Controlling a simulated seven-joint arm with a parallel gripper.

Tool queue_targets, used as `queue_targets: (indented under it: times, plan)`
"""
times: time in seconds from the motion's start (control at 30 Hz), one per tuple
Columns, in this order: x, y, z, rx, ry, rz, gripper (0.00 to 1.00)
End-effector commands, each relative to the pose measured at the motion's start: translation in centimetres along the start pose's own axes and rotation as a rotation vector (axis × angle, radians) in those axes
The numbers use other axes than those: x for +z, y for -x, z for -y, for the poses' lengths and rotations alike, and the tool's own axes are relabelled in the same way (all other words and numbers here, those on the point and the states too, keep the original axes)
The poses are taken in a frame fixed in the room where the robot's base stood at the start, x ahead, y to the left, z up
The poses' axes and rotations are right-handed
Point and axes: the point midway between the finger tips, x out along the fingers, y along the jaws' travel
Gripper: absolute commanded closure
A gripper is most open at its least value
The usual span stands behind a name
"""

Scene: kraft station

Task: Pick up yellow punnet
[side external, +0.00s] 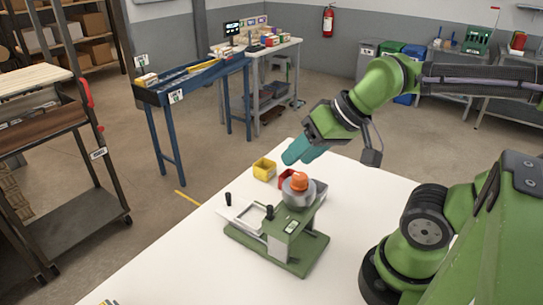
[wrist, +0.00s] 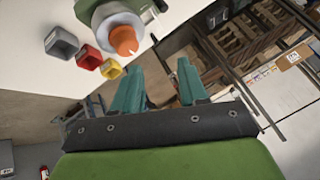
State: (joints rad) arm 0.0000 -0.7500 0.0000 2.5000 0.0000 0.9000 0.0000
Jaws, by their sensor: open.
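The yellow punnet (side external: 264,169) is a small open box on the white table, near its far edge, left of a red punnet. In the wrist view the yellow punnet (wrist: 111,69) shows beside the red one, above and left of the fingers. My gripper (side external: 303,152) is in the air above the table's far edge, to the right of the yellow punnet and apart from it. In the wrist view its two teal fingers (wrist: 158,80) are spread with nothing between them.
A red punnet (side external: 287,178) and a grey punnet (side external: 320,187) stand in line with the yellow one. A green-based machine with an orange knob (side external: 299,181) stands close in front of them.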

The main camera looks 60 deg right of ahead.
Motion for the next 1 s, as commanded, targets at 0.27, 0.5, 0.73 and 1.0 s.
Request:
queue_targets:
  times: [0.27, 0.5, 0.73, 1.0]
  plan:
    - [0.0, 0.0, 0.0, 0.000, 0.000, 0.000, 0.28]
    - [0.0, 0.0, 0.0, 0.000, 0.000, 0.000, 0.08]
    - [-0.2, -0.3, -0.6, 0.018, -0.022, 0.005, 0.08]
    - [-4.5, -4.6, -5.6, 0.183, -0.126, 0.107, 0.08]
